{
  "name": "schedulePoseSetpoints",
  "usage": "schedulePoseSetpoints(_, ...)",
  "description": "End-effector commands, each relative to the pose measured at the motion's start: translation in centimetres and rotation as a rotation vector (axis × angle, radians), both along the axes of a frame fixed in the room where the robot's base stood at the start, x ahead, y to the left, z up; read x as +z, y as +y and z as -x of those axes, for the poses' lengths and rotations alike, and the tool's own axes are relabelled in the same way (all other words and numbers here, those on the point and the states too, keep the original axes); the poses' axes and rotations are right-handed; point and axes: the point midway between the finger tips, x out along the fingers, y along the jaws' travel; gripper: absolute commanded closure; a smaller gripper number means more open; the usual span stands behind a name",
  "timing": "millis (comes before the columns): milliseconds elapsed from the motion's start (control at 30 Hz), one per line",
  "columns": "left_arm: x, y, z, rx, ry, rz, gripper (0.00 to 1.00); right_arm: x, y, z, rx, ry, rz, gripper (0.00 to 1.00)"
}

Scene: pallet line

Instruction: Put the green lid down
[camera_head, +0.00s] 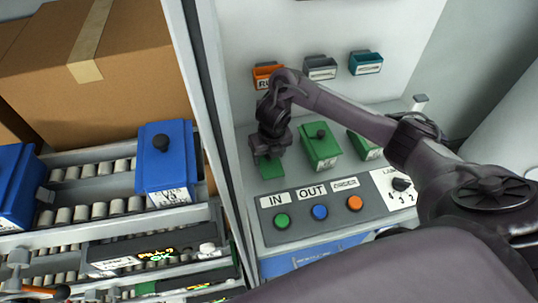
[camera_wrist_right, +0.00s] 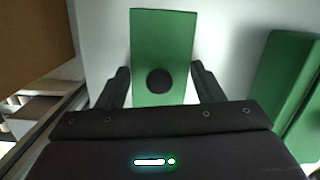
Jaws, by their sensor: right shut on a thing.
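The green lid (camera_wrist_right: 160,40) is a flat rectangle with a round black knob, seen from above in the right wrist view. My right gripper (camera_wrist_right: 162,88) is shut on it, with a finger on either side near the knob. In the head view, the right gripper (camera_head: 271,150) hangs over the left end of the panel's back ledge. The lid (camera_head: 270,169) shows below it, mostly hidden by the gripper. I cannot tell whether the lid touches the surface below.
A green box with a black knob (camera_head: 320,150) stands just right of the gripper, with another green box (camera_head: 364,144) beyond. In front is a button panel (camera_head: 328,221). Small bins (camera_head: 320,71) hang behind. Left, past a post, are rollers, blue boxes (camera_head: 168,178) and a carton (camera_head: 110,80).

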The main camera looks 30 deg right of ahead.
Motion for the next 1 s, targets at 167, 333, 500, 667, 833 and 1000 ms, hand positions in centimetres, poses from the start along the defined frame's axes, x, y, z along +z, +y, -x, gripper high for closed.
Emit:
schedulePoseSetpoints(167,-0.4,-0.3,0.0,-0.001,0.000,0.004,0.64,-0.4,0.0,0.0,0.000,0.000,0.000,0.60)
schedulePoseSetpoints(333,-0.3,-0.4,0.0,0.000,0.000,0.005,0.64,-0.3,0.0,0.0,0.000,0.000,0.000,0.21)
schedulePoseSetpoints(500,-0.3,-0.4,0.0,0.000,0.000,0.004,0.64,-0.3,0.0,0.0,0.000,0.000,0.000,0.17)
schedulePoseSetpoints(667,-0.1,-0.4,0.0,0.000,0.000,0.004,0.64,-0.1,0.0,0.0,0.000,0.000,0.000,0.17)
schedulePoseSetpoints(833,1.2,-0.3,0.0,0.001,0.000,0.004,0.64,2.0,0.0,0.0,0.003,-0.006,0.003,0.17)
schedulePoseSetpoints(1000,3.2,-0.3,0.0,0.002,0.000,0.003,0.64,5.9,-0.1,0.4,0.003,-0.007,0.004,0.17)
